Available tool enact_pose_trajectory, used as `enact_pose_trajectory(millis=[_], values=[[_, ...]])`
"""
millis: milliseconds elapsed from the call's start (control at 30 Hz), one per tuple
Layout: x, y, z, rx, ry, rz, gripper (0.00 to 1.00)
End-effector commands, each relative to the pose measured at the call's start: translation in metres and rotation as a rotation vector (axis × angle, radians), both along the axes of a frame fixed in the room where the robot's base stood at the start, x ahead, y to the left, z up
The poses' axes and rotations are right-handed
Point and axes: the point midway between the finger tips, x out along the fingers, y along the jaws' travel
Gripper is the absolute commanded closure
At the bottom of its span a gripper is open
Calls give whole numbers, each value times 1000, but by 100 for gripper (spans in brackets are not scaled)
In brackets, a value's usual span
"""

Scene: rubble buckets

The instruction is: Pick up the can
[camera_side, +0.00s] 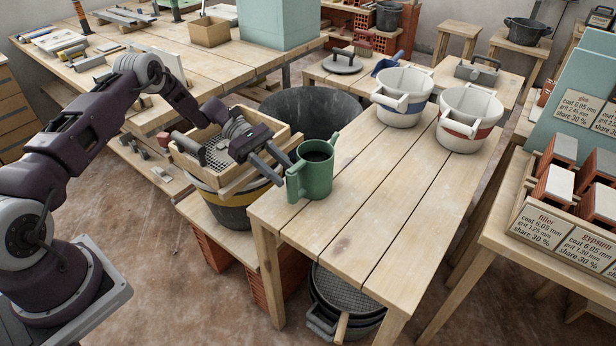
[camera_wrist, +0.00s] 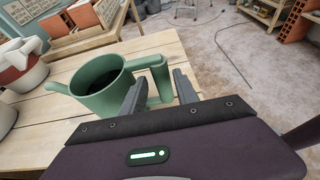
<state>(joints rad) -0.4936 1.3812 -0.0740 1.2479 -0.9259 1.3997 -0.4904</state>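The can is a green vessel (camera_side: 317,168) with a handle on one side and a short spout on the other. It stands upright near the left edge of the wooden table (camera_side: 380,210). It also shows in the wrist view (camera_wrist: 98,90), with a dark inside. My gripper (camera_side: 286,173) is at the handle side of the can, low above the table edge. In the wrist view my gripper (camera_wrist: 160,78) has its two grey fingers apart. The upright part of the handle shows between them. I cannot tell whether either finger touches it.
A wooden sieve box (camera_side: 215,150) on a dark bucket with a yellow band (camera_side: 228,212) sits just under my gripper, left of the table. Two white buckets, one blue-banded (camera_side: 402,97) and one red-banded (camera_side: 468,117), stand at the table's back. The table's middle and front are clear.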

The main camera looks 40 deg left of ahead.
Motion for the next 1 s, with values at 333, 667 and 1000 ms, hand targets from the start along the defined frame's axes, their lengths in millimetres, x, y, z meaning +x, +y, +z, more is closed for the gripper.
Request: enact_pose_trajectory(millis=[333,667,1000], values=[[-3,-54,-16,1,1,-3,64],[-2,-62,-19,2,-2,-1,70],[-2,-62,-19,2,-1,-2,100]])
